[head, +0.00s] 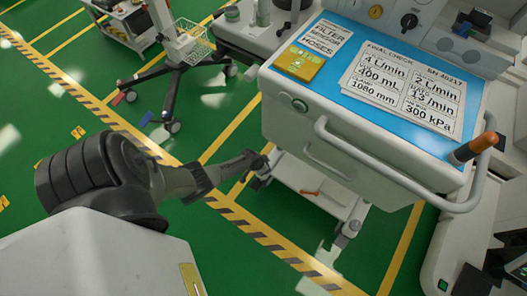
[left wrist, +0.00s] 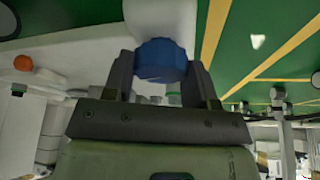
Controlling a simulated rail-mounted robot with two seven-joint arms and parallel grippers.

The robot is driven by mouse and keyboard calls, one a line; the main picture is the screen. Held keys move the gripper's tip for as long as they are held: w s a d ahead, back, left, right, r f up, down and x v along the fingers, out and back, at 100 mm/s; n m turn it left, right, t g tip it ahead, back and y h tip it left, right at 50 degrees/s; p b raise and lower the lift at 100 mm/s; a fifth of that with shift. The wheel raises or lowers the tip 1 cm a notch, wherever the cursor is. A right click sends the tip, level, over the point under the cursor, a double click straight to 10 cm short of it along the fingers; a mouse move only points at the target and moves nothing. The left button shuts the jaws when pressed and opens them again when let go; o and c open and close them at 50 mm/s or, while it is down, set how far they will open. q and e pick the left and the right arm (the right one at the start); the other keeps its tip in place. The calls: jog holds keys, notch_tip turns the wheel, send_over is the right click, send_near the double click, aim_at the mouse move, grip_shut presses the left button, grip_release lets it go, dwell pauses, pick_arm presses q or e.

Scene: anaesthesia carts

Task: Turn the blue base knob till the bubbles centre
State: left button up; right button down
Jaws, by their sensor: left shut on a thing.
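The blue base knob (left wrist: 161,60) sits between the two fingers of my left gripper (left wrist: 163,78) in the left wrist view, with a finger against each side. In the head view my left gripper (head: 258,164) reaches to the lower left of the cart, under its drawer; the knob cannot be made out there. A yellow level block (head: 298,63) with small greenish vials lies on the blue cart top (head: 285,88). Its bubbles are too small to read. I do not see my right gripper.
White cards with printed figures (head: 405,88) lie on the cart top. A curved white handle (head: 385,165) runs along the cart's front, with an orange-tipped rod (head: 474,149) near its right end. A wheeled stand (head: 180,50) is behind. Green floor (head: 225,235) lies open at the front.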

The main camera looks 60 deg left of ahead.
dwell(0.4)
pick_arm(q)
jog(key=o, duration=0.9)
jog(key=shift+s+r+p, duration=0.2)
jog(key=shift+r+p, duration=0.4)
jog(key=shift+r, duration=0.05)
jog(key=p+v, duration=0.9)
jog(key=v, duration=0.3)
jog(key=shift+s+r+p, duration=0.2)
jog(key=shift+p, duration=0.1)
